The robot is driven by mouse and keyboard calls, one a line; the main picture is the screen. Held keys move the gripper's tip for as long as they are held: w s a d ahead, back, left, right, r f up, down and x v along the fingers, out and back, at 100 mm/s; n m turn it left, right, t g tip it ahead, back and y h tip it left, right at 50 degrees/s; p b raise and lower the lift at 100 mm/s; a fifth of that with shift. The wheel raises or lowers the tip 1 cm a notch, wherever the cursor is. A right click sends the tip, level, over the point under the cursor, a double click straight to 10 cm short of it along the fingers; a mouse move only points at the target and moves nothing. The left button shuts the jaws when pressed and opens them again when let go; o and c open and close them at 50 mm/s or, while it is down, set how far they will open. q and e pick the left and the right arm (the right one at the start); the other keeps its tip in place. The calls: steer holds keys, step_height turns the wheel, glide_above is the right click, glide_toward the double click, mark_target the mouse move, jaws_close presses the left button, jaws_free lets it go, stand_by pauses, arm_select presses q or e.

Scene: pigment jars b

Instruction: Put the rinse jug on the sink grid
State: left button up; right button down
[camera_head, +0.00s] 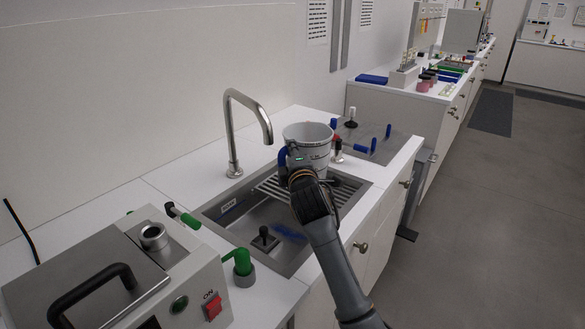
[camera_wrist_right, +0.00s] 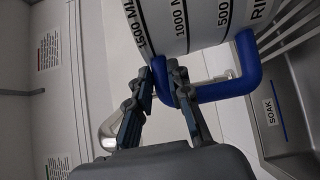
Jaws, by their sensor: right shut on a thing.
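The rinse jug (camera_head: 310,136) is a grey-white round vessel with a blue handle (camera_wrist_right: 241,62) and volume marks on its side. It also shows in the wrist view (camera_wrist_right: 190,16), tilted there with the camera. My right gripper (camera_head: 296,168) is shut on the handle; its fingers (camera_wrist_right: 168,82) close around the blue bar in the wrist view. The sink grid (camera_head: 271,187) is a row of pale bars across the far part of the sink. The jug is over the grid's far end; I cannot tell whether its base touches the bars. My left gripper is not in view.
The sink basin (camera_head: 230,216) holds a dark plug-like piece and a blue item. A curved tap (camera_head: 232,135) rises behind it. A grey board (camera_head: 385,142) with blue and red-handled pieces lies beyond the jug. A lidded machine (camera_head: 95,275) stands front left.

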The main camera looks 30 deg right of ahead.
steer(key=shift+w+d+f, duration=0.3)
steer(key=shift+w+f, duration=0.15)
steer(key=shift+f, duration=0.05)
steer(key=shift+w+d+f, duration=0.25)
steer(key=shift+w+f, duration=0.15)
steer(key=shift+f, duration=0.1)
steer(key=f, duration=0.3)
steer(key=shift+w+d, duration=0.1)
steer(key=shift+w, duration=0.1)
steer(key=shift+f, duration=0.4)
steer(key=c, duration=1.2)
jaws_free()
steer(key=shift+f, duration=0.15)
steer(key=v, duration=1.2)
